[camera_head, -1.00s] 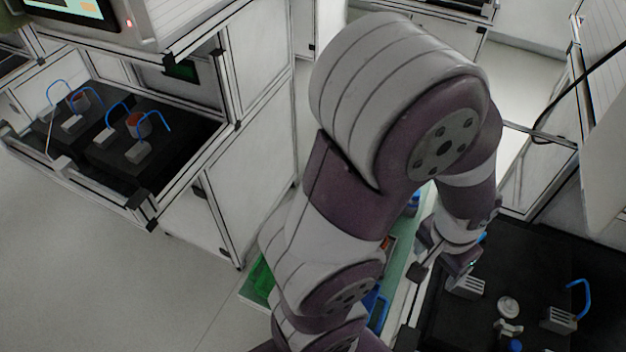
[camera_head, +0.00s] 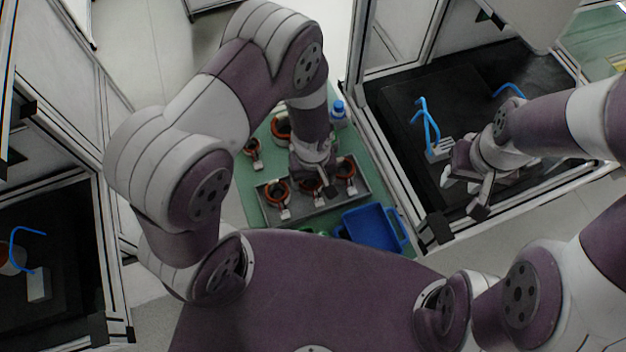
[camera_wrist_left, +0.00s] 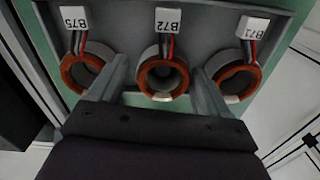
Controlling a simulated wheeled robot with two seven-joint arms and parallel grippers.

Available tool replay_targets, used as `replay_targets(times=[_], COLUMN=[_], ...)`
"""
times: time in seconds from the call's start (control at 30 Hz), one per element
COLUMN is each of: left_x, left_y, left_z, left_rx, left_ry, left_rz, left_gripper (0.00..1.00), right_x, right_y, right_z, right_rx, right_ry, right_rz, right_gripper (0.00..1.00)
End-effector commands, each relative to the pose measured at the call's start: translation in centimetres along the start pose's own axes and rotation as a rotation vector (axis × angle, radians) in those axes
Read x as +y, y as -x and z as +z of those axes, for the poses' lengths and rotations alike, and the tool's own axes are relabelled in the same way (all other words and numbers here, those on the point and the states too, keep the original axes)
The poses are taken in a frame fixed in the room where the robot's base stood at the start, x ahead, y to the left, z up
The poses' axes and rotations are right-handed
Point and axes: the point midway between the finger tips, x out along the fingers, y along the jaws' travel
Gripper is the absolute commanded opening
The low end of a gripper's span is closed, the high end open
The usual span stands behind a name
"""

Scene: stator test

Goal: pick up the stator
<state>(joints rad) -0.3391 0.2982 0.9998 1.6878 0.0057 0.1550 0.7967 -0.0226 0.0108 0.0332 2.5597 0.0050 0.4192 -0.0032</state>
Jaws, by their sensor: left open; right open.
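In the head view a grey tray (camera_head: 318,207) holds three stators in a row: left (camera_head: 276,192), middle (camera_head: 310,187) and right (camera_head: 345,170). They are copper-orange rings with white tags. My left gripper (camera_head: 318,184) is above the tray's middle and partly hides the middle stator. In the left wrist view its open fingers (camera_wrist_left: 160,68) stand either side of the stator tagged B72 (camera_wrist_left: 162,78). The B75 stator (camera_wrist_left: 86,70) and B71 stator (camera_wrist_left: 235,76) lie outside the fingers. Contact cannot be told. My right gripper (camera_head: 468,192) is open over the black bench.
Two more stators (camera_head: 283,127) (camera_head: 252,148) stand on the green table (camera_head: 262,170) behind the tray. A blue bin (camera_head: 372,228) is in front of it, and a blue bottle (camera_head: 338,112) behind right. The black bench (camera_head: 400,110) has a fixture with blue tubes (camera_head: 428,125).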

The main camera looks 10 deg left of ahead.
Motion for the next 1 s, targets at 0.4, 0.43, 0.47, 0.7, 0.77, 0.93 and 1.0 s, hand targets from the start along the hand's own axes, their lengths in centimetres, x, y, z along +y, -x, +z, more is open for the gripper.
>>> replay_targets(times=[0.4, 0.43, 0.47, 0.7, 0.77, 0.93, 1.0], left_x=[0.0, 0.0, 0.0, 0.0, 0.0, 0.1, 0.1], left_y=[-0.8, -0.8, -0.8, -0.6, -0.3, 1.9, 3.4], left_z=[0.0, 0.0, 0.0, 0.0, -0.1, -0.1, -0.1], left_rx=[-0.001, -0.001, -0.001, 0.000, 0.001, 0.004, 0.005], left_ry=[0.000, 0.000, 0.000, 0.000, -0.001, -0.001, -0.001], left_rz=[0.000, 0.000, 0.000, 0.001, 0.002, 0.004, 0.004], left_gripper=[0.33, 0.23, 0.20, 0.20, 0.20, 0.20, 0.20], right_x=[0.0, 0.0, 0.0, 0.0, 0.0, 0.0, 0.0], right_y=[0.0, 0.0, 0.0, 0.0, -0.1, -0.5, -0.8], right_z=[0.0, 0.0, 0.0, 0.0, 0.0, 0.1, 0.1], right_rx=[-0.001, -0.001, -0.001, -0.001, -0.001, -0.001, 0.000], right_ry=[0.000, 0.000, 0.000, 0.000, 0.000, 0.000, 0.000], right_rz=[0.000, 0.000, 0.000, 0.000, 0.000, 0.000, 0.000], right_gripper=[0.43, 0.43, 0.43, 0.43, 0.43, 0.43, 0.43])
